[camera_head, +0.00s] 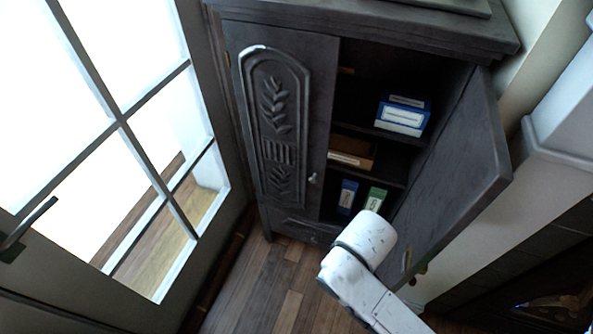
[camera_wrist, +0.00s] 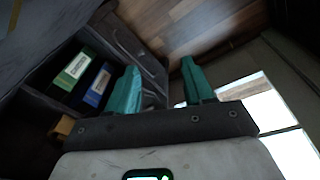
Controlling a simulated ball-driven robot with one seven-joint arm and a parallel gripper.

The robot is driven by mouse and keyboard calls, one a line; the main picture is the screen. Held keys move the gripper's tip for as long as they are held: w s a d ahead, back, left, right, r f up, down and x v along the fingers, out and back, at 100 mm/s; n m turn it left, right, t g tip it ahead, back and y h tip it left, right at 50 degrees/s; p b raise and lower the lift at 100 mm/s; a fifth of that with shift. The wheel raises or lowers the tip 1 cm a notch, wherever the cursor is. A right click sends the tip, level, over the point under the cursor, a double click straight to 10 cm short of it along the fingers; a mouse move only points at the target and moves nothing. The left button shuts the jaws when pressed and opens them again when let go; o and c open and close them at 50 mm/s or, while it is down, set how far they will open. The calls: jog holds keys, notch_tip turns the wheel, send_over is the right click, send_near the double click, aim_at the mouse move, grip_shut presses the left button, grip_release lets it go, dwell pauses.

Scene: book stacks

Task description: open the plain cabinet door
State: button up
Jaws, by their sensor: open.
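The dark cabinet (camera_head: 285,225) stands against the wall. Its plain door (camera_head: 455,165), on the right, stands wide open, swung out from the right side. Its carved door (camera_head: 275,120), on the left, is closed and has a small knob (camera_head: 312,178). My gripper (camera_wrist: 160,88) shows in the wrist view with its two teal fingers apart and nothing between them. It faces the cabinet's lower part and the wooden floor. In the head view my white arm covers the plain door's lower edge, and my fingers cannot be made out clearly.
Inside the cabinet are a blue-and-white box (camera_head: 403,115), a brown box (camera_head: 350,152), a blue binder (camera_head: 347,196) and a green binder (camera_head: 375,199) on shelves. A glass-paned door (camera_head: 122,122) with a handle is at left. Bare wooden floor (camera_head: 265,290) lies in front.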

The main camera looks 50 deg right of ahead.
jog(key=w+d+f+m+h+b, duration=0.3)
jog(key=d+f+m+b, duration=0.1)
jog(key=d+f+b, duration=0.15)
jog(key=m+t+h+b, duration=0.5)
jog(key=m+h+b, duration=0.75)
jog(key=b, duration=0.35)
send_near(312, 182)
jog(key=x, duration=0.9)
grip_shut()
